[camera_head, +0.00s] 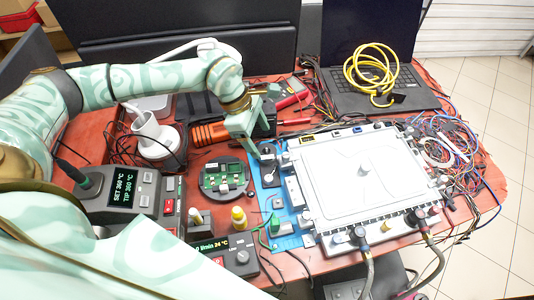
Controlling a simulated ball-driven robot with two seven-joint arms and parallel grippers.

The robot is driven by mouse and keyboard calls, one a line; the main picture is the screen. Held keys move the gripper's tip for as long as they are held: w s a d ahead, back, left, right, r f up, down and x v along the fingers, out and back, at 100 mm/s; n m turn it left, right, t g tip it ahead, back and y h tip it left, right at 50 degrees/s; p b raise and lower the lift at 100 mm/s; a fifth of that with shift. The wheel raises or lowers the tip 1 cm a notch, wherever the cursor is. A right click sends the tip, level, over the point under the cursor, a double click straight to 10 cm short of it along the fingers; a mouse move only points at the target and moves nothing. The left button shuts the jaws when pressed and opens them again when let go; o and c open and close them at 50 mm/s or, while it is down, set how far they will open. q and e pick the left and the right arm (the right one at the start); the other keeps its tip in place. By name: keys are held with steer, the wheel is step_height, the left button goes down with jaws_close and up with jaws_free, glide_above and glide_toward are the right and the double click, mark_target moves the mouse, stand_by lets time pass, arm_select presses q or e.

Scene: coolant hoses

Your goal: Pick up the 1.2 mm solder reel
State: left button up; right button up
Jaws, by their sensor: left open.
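My left gripper (262,148) reaches down from the upper left over the back left corner of the blue mat (258,190). Its fingers are open. Small dark and grey round parts, one a dark piece (268,152) right by the fingertips and one a grey piece (270,175) just in front, sit on the mat's left strip. They may be solder reels, but no label is readable, so I cannot tell which is the 1.2 mm one. I cannot tell whether the fingers touch the dark piece. My right gripper is not in view.
A large white lidded unit (345,185) with hoses at its front fills the mat's right. A round green circuit board holder (224,178), soldering station (125,190) and yellow-capped bottle (239,218) stand left. A laptop (375,85) and loose cables (450,150) lie behind and right.

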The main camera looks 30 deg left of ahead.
mark_target(265, 149)
arm_select(q)
steer(key=x, duration=0.2)
steer(key=b+x, duration=0.1)
steer(key=x, duration=0.2)
steer(key=shift+s+a, duration=0.1)
steer(key=shift+s, duration=0.1)
steer(key=shift+r, duration=0.15)
steer(key=c, duration=1.2)
